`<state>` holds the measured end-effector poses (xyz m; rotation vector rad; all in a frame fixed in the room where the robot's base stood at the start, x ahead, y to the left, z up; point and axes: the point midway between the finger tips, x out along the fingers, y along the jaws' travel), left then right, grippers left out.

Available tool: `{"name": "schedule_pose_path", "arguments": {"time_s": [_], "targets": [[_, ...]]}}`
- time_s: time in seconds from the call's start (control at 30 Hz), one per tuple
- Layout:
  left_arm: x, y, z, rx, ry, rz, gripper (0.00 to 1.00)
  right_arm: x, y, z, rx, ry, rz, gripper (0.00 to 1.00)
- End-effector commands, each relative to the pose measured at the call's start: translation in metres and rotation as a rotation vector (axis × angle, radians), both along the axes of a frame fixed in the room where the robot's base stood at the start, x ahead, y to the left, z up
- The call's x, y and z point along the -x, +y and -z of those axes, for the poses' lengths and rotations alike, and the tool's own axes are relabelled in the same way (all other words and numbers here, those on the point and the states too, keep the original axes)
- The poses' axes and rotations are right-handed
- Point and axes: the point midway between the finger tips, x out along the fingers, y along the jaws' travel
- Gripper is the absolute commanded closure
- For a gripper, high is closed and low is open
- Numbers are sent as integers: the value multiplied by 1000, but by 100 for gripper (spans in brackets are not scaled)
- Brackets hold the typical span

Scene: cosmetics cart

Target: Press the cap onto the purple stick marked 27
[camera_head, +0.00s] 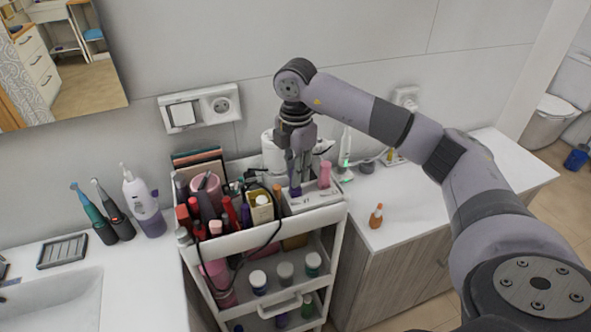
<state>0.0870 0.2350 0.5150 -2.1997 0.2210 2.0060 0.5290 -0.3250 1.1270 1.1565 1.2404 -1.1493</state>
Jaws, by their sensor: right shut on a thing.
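My right gripper (297,178) points straight down over the right part of the cart's top shelf. It is shut on a small dark purple piece (295,192), which stands upright between its fingertips at a white tray (325,199). I cannot tell whether this piece is the cap, the stick, or both joined. The number 27 is too small to read. A pink bottle (325,174) stands just right of the fingers. My left gripper is not in view.
The white cart (262,240) holds crowded cosmetics left of the gripper, with a black cable (270,235) hanging over its front. An orange bottle (376,215) stands on the right counter (420,195). Wall and socket (222,104) are behind. The right counter has free room.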

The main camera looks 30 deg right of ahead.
Motion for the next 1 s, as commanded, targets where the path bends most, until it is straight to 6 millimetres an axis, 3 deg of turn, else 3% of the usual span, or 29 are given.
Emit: {"name": "schedule_pose_path", "arguments": {"time_s": [0.37,0.57,0.87,1.0], "targets": [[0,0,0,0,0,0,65,0,0,0,0,0,0,56],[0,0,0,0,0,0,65,0,0,0,0,0,0,56],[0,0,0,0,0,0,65,0,0,0,0,0,0,37],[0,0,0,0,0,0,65,0,0,0,0,0,0,36]]}}
